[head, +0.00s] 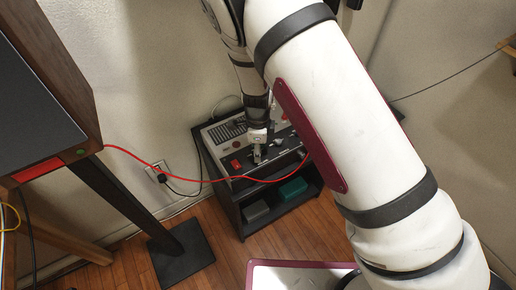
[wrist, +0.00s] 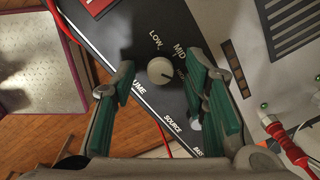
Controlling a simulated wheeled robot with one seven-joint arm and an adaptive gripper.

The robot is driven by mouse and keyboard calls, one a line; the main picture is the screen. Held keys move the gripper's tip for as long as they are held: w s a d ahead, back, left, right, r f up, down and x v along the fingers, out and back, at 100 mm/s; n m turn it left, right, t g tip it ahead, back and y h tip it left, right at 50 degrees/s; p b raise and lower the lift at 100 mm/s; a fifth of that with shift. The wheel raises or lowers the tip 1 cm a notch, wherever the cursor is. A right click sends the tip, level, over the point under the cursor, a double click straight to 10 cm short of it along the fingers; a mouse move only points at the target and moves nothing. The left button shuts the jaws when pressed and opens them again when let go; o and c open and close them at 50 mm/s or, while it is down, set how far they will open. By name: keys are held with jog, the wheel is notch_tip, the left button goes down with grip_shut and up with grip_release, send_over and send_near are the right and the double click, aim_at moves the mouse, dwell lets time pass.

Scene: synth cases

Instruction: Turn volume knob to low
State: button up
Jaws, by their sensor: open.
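The volume knob (wrist: 160,71) is a small round pale knob on a black panel strip (wrist: 152,103) in the wrist view. LOW is printed at its upper left and MID at its upper right. A third label to its right is partly hidden by a finger. A dark mark on the knob seems to point right, toward that third label. The word VOLUME is partly covered by the left finger. My gripper (wrist: 164,66) is open, its green-padded fingers on either side of the knob with gaps visible. In the head view my gripper (head: 258,152) is over the device (head: 222,134).
A red cable (head: 180,178) crosses in front of the device and plugs in beside the fingers (wrist: 286,143). The device stands on a black shelf unit (head: 240,213). A large speaker-like cabinet (head: 45,95) on a black stand is at the left. SOURCE and another label lie below the knob.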

grip_shut()
